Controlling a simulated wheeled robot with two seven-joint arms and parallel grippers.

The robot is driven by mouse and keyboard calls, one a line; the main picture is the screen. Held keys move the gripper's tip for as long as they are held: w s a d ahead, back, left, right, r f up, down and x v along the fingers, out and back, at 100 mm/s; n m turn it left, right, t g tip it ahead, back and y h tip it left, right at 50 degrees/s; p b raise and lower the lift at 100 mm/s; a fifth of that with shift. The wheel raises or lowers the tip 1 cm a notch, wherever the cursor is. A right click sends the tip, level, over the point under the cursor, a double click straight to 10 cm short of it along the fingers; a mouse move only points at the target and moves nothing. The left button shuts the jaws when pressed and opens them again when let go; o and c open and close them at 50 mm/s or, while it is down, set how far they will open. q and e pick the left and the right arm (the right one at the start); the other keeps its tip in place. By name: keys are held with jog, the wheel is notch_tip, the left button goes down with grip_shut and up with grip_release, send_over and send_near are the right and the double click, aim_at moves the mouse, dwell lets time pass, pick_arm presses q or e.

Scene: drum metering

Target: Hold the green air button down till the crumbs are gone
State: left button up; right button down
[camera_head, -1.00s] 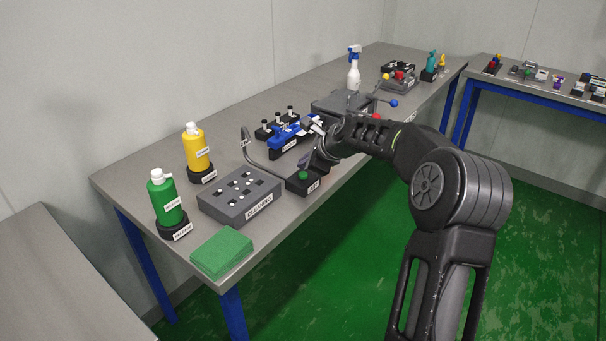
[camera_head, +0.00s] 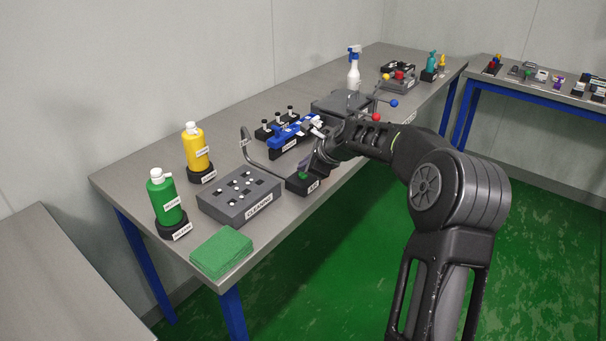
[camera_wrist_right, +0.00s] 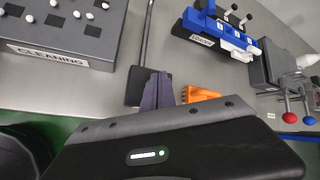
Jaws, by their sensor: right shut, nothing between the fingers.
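The green air button (camera_head: 302,175) sits on a small black box (camera_head: 297,186) at the front edge of the bench. My right gripper (camera_head: 309,171) is shut and empty, its fingertips at the button and partly covering it. I cannot tell whether the button is pressed in. In the right wrist view the shut fingers (camera_wrist_right: 157,90) point at the black box (camera_wrist_right: 137,86), and the button is hidden. White crumbs lie on the grey CLEANING block (camera_head: 225,207), several of them also visible on the block in the wrist view (camera_wrist_right: 50,53). My left gripper is not in view.
A bent grey tube (camera_head: 249,151) rises behind the block. Green (camera_head: 166,203) and yellow (camera_head: 195,148) bottles stand left, a green cloth stack (camera_head: 222,251) in front. A blue tool (camera_head: 285,136) lies beyond the button. An orange piece (camera_wrist_right: 200,94) shows beside my fingers.

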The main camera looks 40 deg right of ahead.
jog(key=shift+f, duration=0.45)
dwell(1.9)
dwell(0.6)
jog(key=shift+r+p, duration=0.7)
jog(key=shift+r, duration=0.25)
notch_tip(320, 180, up, 5)
jog(key=p, duration=0.4)
jog(key=shift+p, duration=0.35)
